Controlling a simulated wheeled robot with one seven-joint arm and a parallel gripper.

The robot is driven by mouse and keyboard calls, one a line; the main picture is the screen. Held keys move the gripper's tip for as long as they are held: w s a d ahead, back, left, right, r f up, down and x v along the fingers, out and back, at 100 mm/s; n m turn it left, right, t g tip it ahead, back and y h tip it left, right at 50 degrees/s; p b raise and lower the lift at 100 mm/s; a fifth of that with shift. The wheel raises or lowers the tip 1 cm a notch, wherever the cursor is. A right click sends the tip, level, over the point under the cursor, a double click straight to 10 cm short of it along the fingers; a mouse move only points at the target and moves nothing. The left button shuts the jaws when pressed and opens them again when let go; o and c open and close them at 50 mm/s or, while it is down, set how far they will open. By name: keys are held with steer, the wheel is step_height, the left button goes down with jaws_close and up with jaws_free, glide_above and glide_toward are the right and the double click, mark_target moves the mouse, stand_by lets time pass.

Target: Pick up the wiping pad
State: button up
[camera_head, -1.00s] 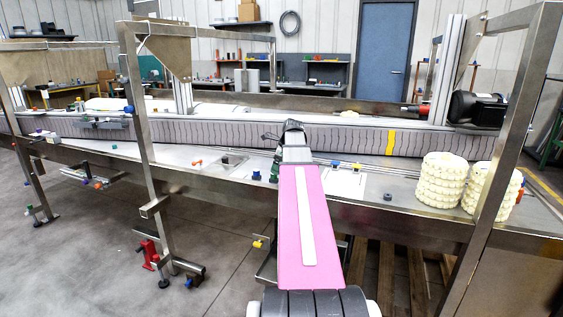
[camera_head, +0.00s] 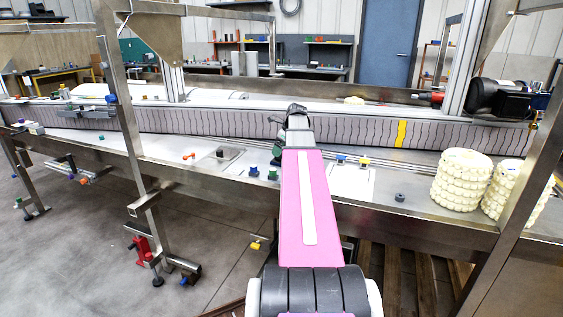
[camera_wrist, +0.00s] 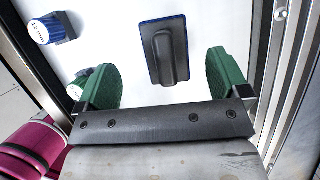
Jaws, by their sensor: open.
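The wiping pad (camera_wrist: 153,72) is a dark rectangular pad with a blue edge and a raised grey handle. In the wrist view it lies on a white surface, ahead of and between the green fingers. My gripper (camera_wrist: 165,78) is open and empty, with its two green fingers spread to either side of the handle. I see no contact with the pad. In the head view my pink arm reaches over the bench to the belt's near side, where the gripper is partly visible. I cannot make out the pad there; my arm may hide it.
A blue-and-white cylinder (camera_wrist: 52,28) lies left of the pad. The conveyor belt (camera_head: 230,133) runs behind the metal bench. Cream stacked rings (camera_head: 462,180) stand on the right. Small fittings, including a dark one (camera_head: 399,197), sit on the bench. Upright metal posts (camera_head: 130,140) frame the sides.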

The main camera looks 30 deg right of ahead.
steer(key=shift+d+x, duration=0.15)
steer(key=shift+x, duration=1.25)
steer(key=shift+d+x, duration=0.15)
steer(key=shift+x, duration=1.2)
steer(key=c, duration=1)
